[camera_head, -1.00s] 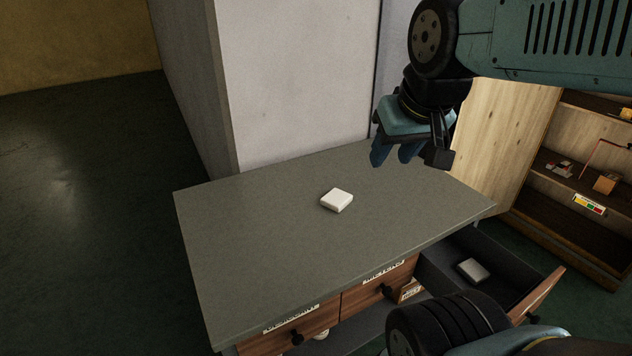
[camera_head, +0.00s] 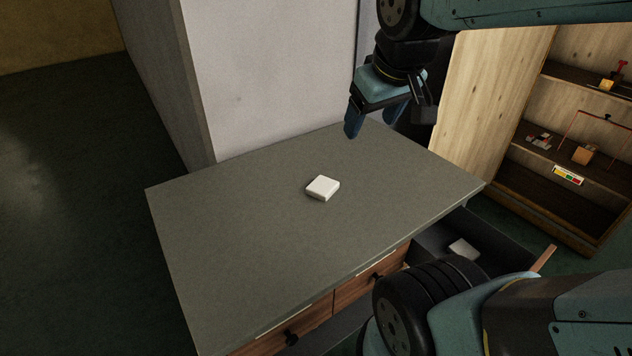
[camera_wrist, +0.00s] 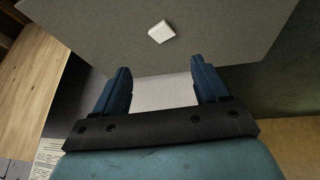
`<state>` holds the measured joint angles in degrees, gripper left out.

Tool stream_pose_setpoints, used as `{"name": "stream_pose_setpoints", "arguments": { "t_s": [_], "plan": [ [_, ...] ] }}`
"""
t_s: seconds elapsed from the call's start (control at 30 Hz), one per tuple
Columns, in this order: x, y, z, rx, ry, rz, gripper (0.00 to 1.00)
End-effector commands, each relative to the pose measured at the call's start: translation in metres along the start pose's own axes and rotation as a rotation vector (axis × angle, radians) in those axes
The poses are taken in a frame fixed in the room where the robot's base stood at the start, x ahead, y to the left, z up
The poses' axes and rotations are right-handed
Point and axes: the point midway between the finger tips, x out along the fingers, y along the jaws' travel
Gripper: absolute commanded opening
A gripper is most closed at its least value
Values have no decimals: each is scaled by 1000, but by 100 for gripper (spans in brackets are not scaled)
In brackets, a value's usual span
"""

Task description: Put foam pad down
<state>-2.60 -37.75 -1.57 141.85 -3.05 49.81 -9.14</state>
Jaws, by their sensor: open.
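A small white foam pad (camera_head: 322,187) lies flat on the grey worktop (camera_head: 240,240), near its middle. It also shows in the wrist view (camera_wrist: 161,32), beyond my fingertips and apart from them. My gripper (camera_head: 372,125) is above the back right part of the worktop, up and to the right of the pad. Its fingers are spread and nothing is between them in the wrist view (camera_wrist: 158,78). A second pale pad (camera_head: 463,249) lies in the open drawer (camera_head: 490,245) at the right.
Shut wooden drawers (camera_head: 290,325) with black knobs are under the worktop. A wooden shelf unit (camera_head: 575,150) with small items stands at the right. A pale wall block (camera_head: 275,75) rises behind the worktop. The left part of the worktop is clear.

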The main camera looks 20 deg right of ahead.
Motion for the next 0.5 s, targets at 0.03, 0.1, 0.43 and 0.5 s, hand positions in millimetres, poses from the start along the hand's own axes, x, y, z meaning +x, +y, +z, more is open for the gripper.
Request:
{"name": "stream_pose_setpoints", "arguments": {
  "t_s": [0.03,0.1,0.43,0.5],
  "plan": [
    [10,2,-8,-79,-23,1,79],
    [23,4,-20,-204,-44,3,86],
    [95,8,-69,-813,-153,-15,100],
    [113,7,-78,-945,-177,-26,100]
  ]
}}
